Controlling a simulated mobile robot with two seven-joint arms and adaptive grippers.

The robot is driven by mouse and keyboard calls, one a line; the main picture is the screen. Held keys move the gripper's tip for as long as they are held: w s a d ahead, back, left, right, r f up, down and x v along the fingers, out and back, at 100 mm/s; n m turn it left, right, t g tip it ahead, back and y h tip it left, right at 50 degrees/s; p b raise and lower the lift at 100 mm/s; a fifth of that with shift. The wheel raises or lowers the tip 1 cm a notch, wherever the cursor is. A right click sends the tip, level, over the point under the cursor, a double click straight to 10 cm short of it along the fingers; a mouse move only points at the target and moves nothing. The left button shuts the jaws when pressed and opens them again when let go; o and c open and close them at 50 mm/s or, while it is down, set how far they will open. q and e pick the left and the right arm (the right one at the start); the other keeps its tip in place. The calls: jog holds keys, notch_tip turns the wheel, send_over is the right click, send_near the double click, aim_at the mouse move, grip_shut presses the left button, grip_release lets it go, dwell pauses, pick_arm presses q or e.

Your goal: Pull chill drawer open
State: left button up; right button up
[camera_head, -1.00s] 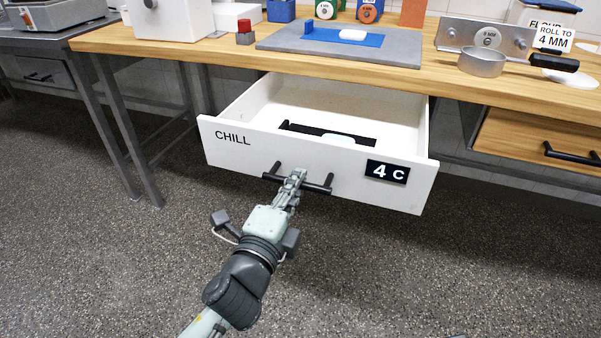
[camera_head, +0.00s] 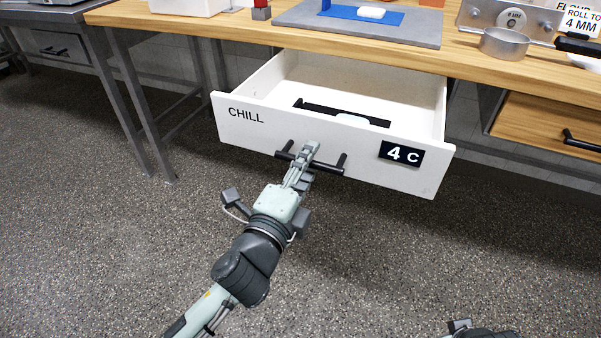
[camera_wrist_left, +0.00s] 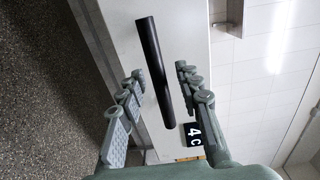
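The white chill drawer (camera_head: 243,132), marked CHILL and 4 C, is pulled well out from under the wooden table. A black bar handle (camera_head: 325,169) is on its front. My left gripper (camera_head: 306,155) is at the handle. In the left wrist view, the fingers of the left gripper (camera_wrist_left: 160,95) stand apart on either side of the handle (camera_wrist_left: 153,60), with visible gaps, so it looks open around the bar. A small dark part of mine shows at the bottom right of the head view; no right fingers can be made out.
Inside the drawer lies a black tray (camera_head: 318,109) with a pale item in it. The wooden table (camera_head: 250,32) carries a grey slab (camera_head: 420,38) and a metal pan (camera_head: 503,43). A wooden drawer (camera_head: 535,125) is at right. The speckled floor in front is clear.

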pick_arm(q)
jog(key=v, duration=1.1)
jog(key=shift+s, duration=0.35)
pick_arm(e)
jog(key=shift+w, duration=0.1)
pick_arm(q)
jog(key=shift+a, duration=0.15)
pick_arm(e)
jog(key=shift+r, duration=0.1)
pick_arm(q)
jog(key=w+a+f+n+g+y+p, duration=0.1)
jog(key=a+f+n+g+y, duration=0.55)
jog(key=a+f+n, duration=0.7)
jog(key=s+a+f+n+g, duration=0.3)
jog(key=s+f+g, duration=0.1)
jog(key=f, duration=0.4)
jog(key=s+a+f+n+g, duration=0.3)
jog(key=s+a+f, duration=0.1)
jog(key=s+f, duration=0.3)
notch_tip(320, 180, down, 2)
jog(key=shift+a+f+n+g+p, duration=0.2)
jog(key=shift+n+g+p, duration=0.1)
jog(key=shift+n+g, duration=0.05)
pick_arm(e)
jog(key=f, duration=0.3)
jog(key=shift+w+a+f, duration=0.25)
jog(key=shift+w+f, duration=0.1)
